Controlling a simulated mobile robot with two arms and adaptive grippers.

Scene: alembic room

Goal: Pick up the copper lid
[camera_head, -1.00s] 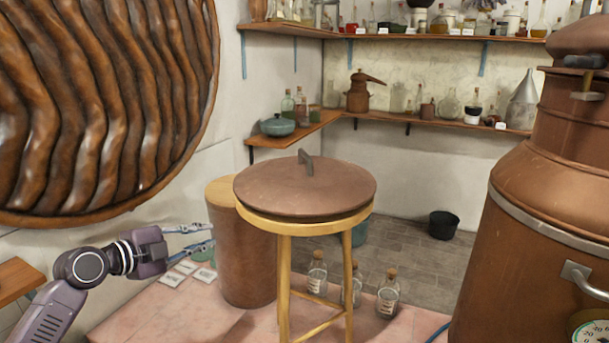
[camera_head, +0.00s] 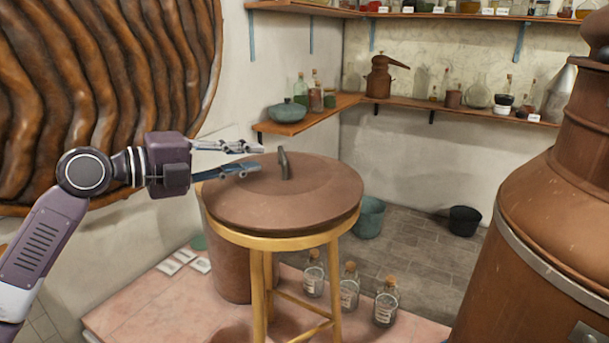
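The copper lid (camera_head: 310,195) is a wide, round, brown disc lying flat on a wooden stool (camera_head: 262,243). Its dark upright handle (camera_head: 283,164) stands at the middle of its top. My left gripper (camera_head: 256,158) is at the left of the handle, above the lid's left and back part. Its two fingers are parted and point right toward the handle, with nothing between them. A small gap shows between the fingertips and the handle. My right gripper is not in view.
A large copper still (camera_head: 545,230) stands at the right. A copper cylinder (camera_head: 226,255) is behind the stool. Several corked bottles (camera_head: 349,287) stand on the pink platform (camera_head: 180,300). A corner shelf (camera_head: 310,122) holds a teal pot (camera_head: 287,111).

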